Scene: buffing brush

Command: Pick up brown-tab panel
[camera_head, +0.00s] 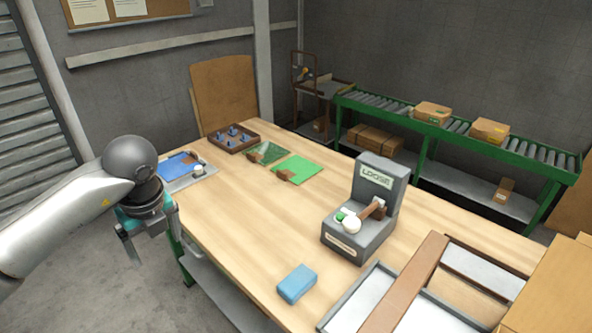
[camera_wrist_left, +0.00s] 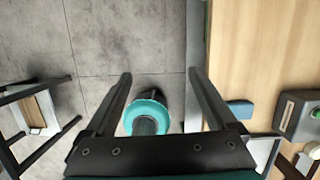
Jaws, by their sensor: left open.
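Two green panels lie flat on the wooden table in the head view. The darker panel (camera_head: 267,152) is farther back and left, with a brown tab at its left edge. The brighter panel (camera_head: 302,168) lies to its right, also with a brown tab at its near-left edge. My left gripper (camera_head: 150,245) is open and empty, beyond the table's left edge and well apart from both panels. In the left wrist view its spread fingers (camera_wrist_left: 158,74) are over the grey floor beside the table. My right gripper is not in view.
On the table (camera_head: 235,215) are a brown tray with blue pegs (camera_head: 233,138), a grey tray with a blue sheet (camera_head: 186,170), a grey machine (camera_head: 368,210), a blue block (camera_head: 297,284) and a divided tray (camera_head: 413,285). The table's middle is clear.

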